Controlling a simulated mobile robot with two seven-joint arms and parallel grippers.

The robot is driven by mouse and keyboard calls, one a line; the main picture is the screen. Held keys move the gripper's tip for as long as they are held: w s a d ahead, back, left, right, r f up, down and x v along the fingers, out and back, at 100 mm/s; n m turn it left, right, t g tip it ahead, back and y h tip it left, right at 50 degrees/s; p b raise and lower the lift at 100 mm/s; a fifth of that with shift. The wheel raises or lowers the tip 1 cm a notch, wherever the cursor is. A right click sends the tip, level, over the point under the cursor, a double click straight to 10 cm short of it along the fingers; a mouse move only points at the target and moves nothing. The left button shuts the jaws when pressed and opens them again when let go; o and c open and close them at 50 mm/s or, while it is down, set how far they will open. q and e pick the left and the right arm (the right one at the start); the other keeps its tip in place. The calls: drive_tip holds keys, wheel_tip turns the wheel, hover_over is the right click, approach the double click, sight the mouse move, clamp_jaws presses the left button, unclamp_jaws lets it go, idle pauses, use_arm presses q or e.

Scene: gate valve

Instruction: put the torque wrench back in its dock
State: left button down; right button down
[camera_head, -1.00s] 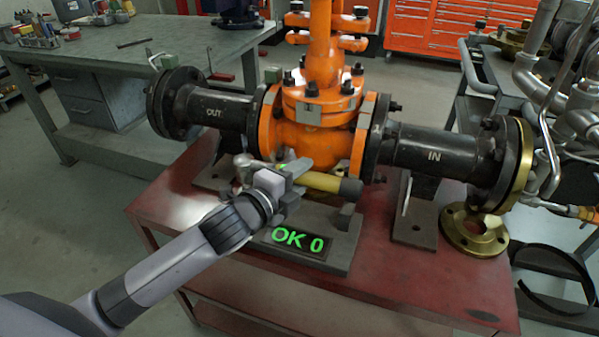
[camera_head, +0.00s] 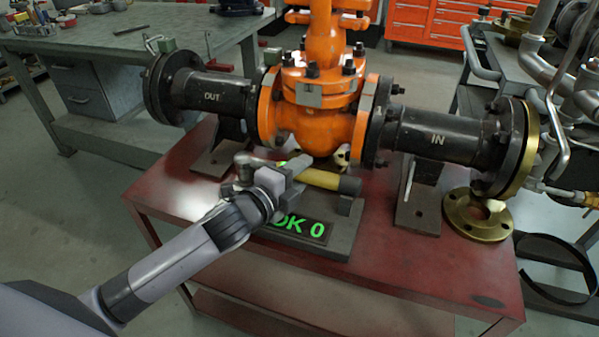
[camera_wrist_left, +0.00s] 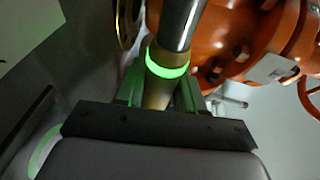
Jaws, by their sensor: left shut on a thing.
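The torque wrench (camera_head: 322,181) has a yellow handle with a black end, lying roughly level just over its dock. My left gripper (camera_head: 284,173) is shut on it at the left part of the handle. In the left wrist view its metal shaft (camera_wrist_left: 184,22) and glowing green ring (camera_wrist_left: 168,66) extend beyond my fingers (camera_wrist_left: 158,95). The dock (camera_head: 338,240) is a grey base with a green "OK 0" display, partly covered by my wrist. The black end is close above the dock's right support (camera_head: 344,204); I cannot tell whether they touch. My right gripper is not in view.
The orange gate valve (camera_head: 318,90) with black flanged pipes stands right behind the dock on the red table (camera_head: 400,270). A brass flange ring (camera_head: 478,222) lies at the right. The table's front right is clear. A grey workbench (camera_head: 120,45) stands behind left.

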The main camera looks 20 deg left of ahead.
use_arm(q)
drive_tip(key=c, duration=0.6)
unclamp_jaws()
drive_tip(key=shift+r, duration=0.25)
drive_tip(key=shift+f, duration=0.35)
drive_tip(key=shift+r+p+v, duration=0.15)
drive_tip(key=shift+p+v, duration=0.15)
drive_tip(key=shift+v, duration=1.5)
drive_tip(key=shift+r+p+v, duration=0.2)
drive_tip(key=shift+p+v, duration=0.05)
drive_tip(key=shift+v, duration=1.55)
drive_tip(key=shift+s, duration=0.1)
